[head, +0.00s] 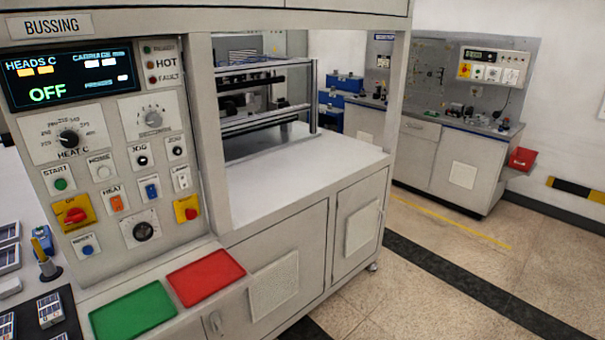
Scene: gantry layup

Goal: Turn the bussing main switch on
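The bussing panel (120,215) fills the left of the head view under a sign reading BUSSING (52,26). Its dark display (70,77) shows OFF in green letters. A red rotary handle (75,215) sits on a yellow plate at the panel's lower left; it looks like a main switch, and its small lettering is hard to read. A second, smaller red control (190,212) on a yellow plate sits at the lower right. No label that I can read names either as the main switch. My gripper is not in view.
Around them are the HEAT C dial (69,138), a START button (60,184) and other small buttons. A green tray (134,309) and a red tray (206,277) lie on the ledge below. Open floor (450,285) lies to the right, before another bench (450,150).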

